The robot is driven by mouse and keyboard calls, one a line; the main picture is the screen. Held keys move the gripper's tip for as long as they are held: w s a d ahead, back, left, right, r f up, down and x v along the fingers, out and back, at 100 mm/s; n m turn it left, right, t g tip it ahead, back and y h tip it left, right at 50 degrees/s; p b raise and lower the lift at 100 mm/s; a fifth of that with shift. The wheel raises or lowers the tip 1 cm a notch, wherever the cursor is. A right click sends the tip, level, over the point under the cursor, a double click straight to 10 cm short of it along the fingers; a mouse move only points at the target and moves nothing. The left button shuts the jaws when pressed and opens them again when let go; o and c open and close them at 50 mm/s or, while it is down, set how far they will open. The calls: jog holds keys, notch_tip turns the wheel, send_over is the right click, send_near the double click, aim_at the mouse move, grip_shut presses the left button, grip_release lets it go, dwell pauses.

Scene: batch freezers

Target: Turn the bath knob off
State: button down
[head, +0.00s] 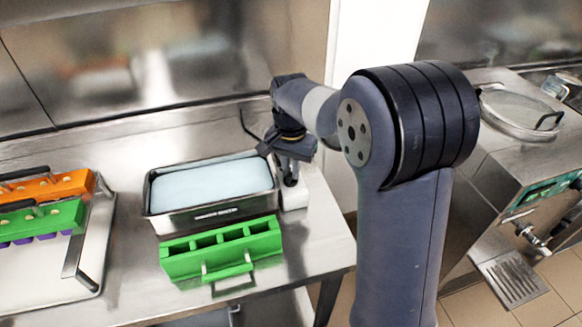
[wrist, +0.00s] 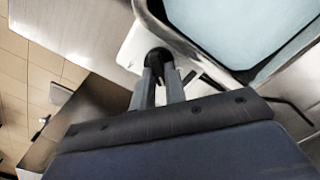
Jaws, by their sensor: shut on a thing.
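The bath (head: 210,212) is a steel basin filled with pale blue liquid, standing on the steel table in the head view. Its corner and rim also show at the upper right of the wrist view (wrist: 183,42). A white housing (head: 294,196) sits at the bath's right side. The dark round bath knob (wrist: 159,57) is on this housing in the wrist view. My gripper (wrist: 160,72) comes down from above with both fingers shut on the knob. In the head view my gripper (head: 290,178) partly covers the housing, and the knob's setting cannot be read.
A green mould (head: 222,250) with a handle stands in front of the bath. A tray (head: 100,240) with orange and green moulds lies at the left. A freezer machine (head: 520,175) stands at the right, across a floor gap. A steel wall is behind the table.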

aim_at(290, 172)
jog(key=n+p, duration=0.1)
jog(key=n, duration=0.2)
jog(key=shift+a+n, duration=0.1)
jog(key=shift+n, duration=0.2)
jog(key=shift+n+p, duration=0.4)
jog(key=shift+n, duration=1.6)
jog(key=c, duration=1.4)
grip_release()
jog(key=shift+c, duration=0.2)
notch_tip(290, 172, up, 11)
jog(key=shift+b, duration=0.3)
jog(key=shift+f, duration=0.2)
